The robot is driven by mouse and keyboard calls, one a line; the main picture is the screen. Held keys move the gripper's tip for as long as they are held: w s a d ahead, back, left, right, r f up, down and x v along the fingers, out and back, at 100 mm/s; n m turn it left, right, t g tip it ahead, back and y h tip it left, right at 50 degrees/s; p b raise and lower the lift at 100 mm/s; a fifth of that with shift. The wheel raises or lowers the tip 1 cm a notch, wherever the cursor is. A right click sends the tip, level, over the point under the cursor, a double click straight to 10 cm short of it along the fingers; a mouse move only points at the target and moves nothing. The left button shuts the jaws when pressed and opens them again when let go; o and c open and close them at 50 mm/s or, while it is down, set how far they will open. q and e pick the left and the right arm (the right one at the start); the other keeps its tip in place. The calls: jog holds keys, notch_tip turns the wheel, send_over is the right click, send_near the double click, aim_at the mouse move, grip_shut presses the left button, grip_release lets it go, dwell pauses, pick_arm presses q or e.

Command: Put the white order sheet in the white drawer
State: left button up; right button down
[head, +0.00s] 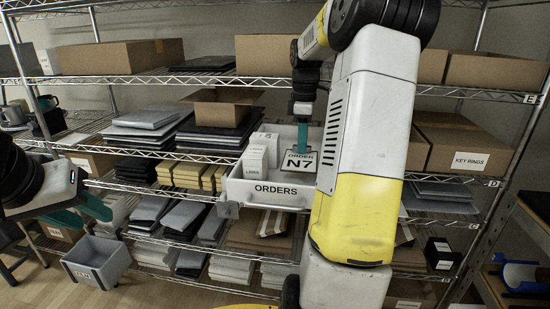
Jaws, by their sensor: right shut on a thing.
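The white order sheet (298,164), marked ORDER, is at the right side of the open white drawer (265,193), whose front reads ORDERS. My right gripper (303,140) comes down from above and is shut on the sheet's upper part. The sheet shows inside the drawer's outline, behind its front wall; I cannot tell whether it touches the floor of the drawer. My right arm hides the drawer's right end. My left gripper (90,215) is far to the left, with its teal fingers apart and nothing between them.
White boxes (257,155) stand in the drawer's left part. Wire shelves hold cardboard boxes (120,56), dark and grey stacks (145,118) and yellow stacks (187,174). A grey bin (97,262) is low at the left, below my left gripper. A KEY RINGS box (465,150) is at the right.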

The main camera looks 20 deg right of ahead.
aim_at(302, 161)
jog(key=shift+f, duration=3.05)
jog(key=shift+f, duration=0.1)
jog(key=c, duration=1.4)
grip_release()
